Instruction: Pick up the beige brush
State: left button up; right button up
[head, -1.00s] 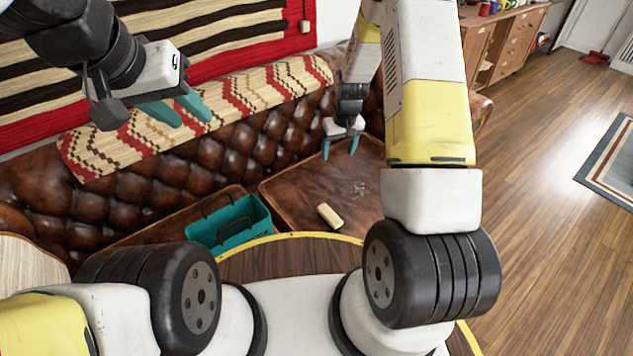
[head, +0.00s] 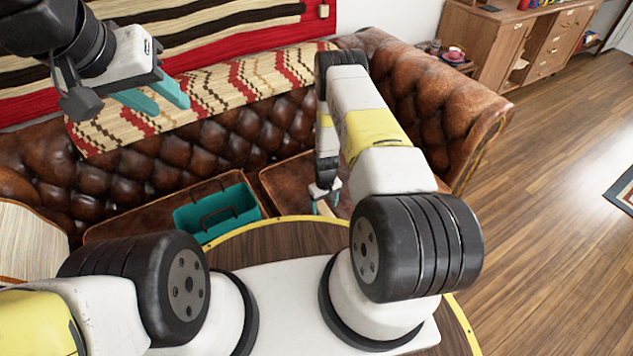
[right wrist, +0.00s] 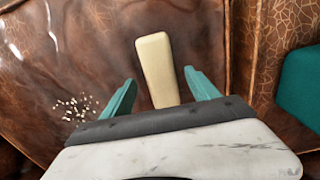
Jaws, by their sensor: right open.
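The beige brush (right wrist: 157,68) lies on the brown leather seat cushion in the right wrist view. My right gripper (right wrist: 160,80) is open, with one teal finger on either side of the brush in the picture. The near end of the brush reaches down between the fingers; I cannot tell how high the fingers are above the seat. My left gripper (head: 170,102) is open and empty, raised in front of the sofa back.
A patterned throw (head: 215,92) covers the sofa back. A wooden cabinet (head: 510,48) stands at the back right.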

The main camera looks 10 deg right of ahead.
aim_at(324, 210)
jog(key=shift+f, duration=1.6)
grip_shut()
jog(key=shift+r, duration=0.9)
jog(key=shift+s+a+r, duration=0.15)
jog(key=shift+r, duration=0.35)
jog(key=shift+s+a+r, duration=0.15)
jog(key=shift+r, duration=0.3)
jog(key=s+a, duration=0.3)
jog(key=s, duration=0.1)
jog(key=s+a+r, duration=0.1)
jog(key=s+a, duration=0.2)
jog(key=s, duration=0.1)
jog(key=s+a, duration=0.3)
jog(key=s, duration=0.1)
jog(key=shift+a+r, duration=0.2)
jog(key=shift+a, duration=0.05)
